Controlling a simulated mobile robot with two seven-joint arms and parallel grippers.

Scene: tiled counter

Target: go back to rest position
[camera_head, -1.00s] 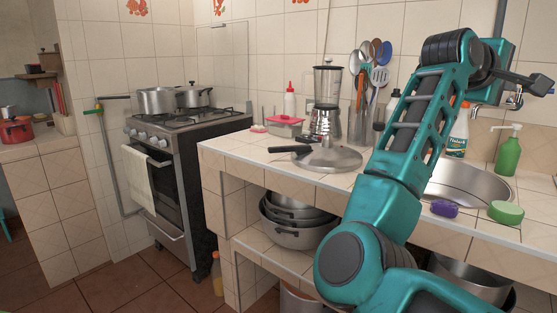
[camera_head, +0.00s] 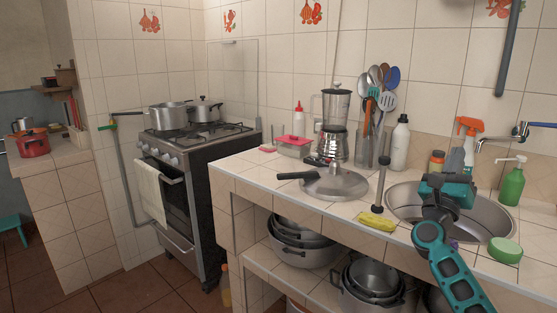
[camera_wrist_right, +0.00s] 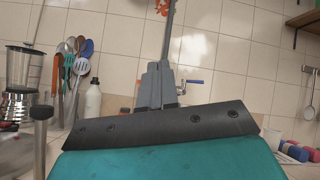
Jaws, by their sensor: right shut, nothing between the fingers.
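My right arm comes up from the bottom right of the head view. My left gripper is in neither view.
Near the right arm are the sink (camera_head: 400,200), a yellow sponge (camera_head: 377,221), a green sponge (camera_head: 505,250), a dark upright rod (camera_head: 381,183) and a green soap bottle (camera_head: 512,185). A pan lid (camera_head: 335,184) lies further left.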

